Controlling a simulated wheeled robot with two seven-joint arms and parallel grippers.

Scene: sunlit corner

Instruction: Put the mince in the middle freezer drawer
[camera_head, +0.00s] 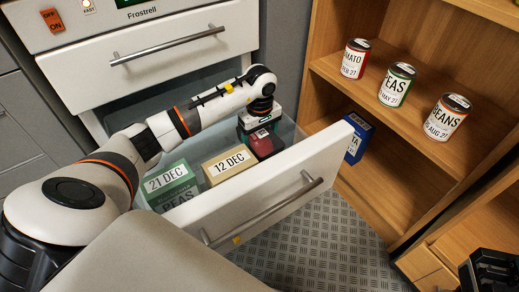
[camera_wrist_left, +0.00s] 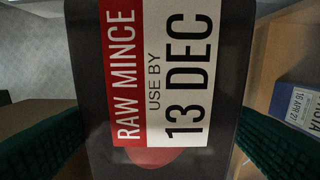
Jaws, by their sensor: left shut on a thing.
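The mince is a dark red pack (camera_head: 267,145) at the right end of the open freezer drawer (camera_head: 262,192). In the left wrist view the mince (camera_wrist_left: 160,80) fills the middle, with a red and white label reading RAW MINCE, USE BY 13 DEC. My left gripper (camera_head: 258,122) is above the pack, its green-padded fingers shut on the pack's two sides. I cannot tell whether the pack rests on the drawer floor. A dark part at the lower right (camera_head: 490,270) looks like my right gripper; its fingers cannot be made out.
In the drawer, a green peas box (camera_head: 170,182) and a tan 12 DEC box (camera_head: 229,162) stand left of the mince. A higher drawer (camera_head: 160,52) is above. A wooden shelf (camera_head: 400,115) on the right holds several cans, with a blue box (camera_head: 357,137) below.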

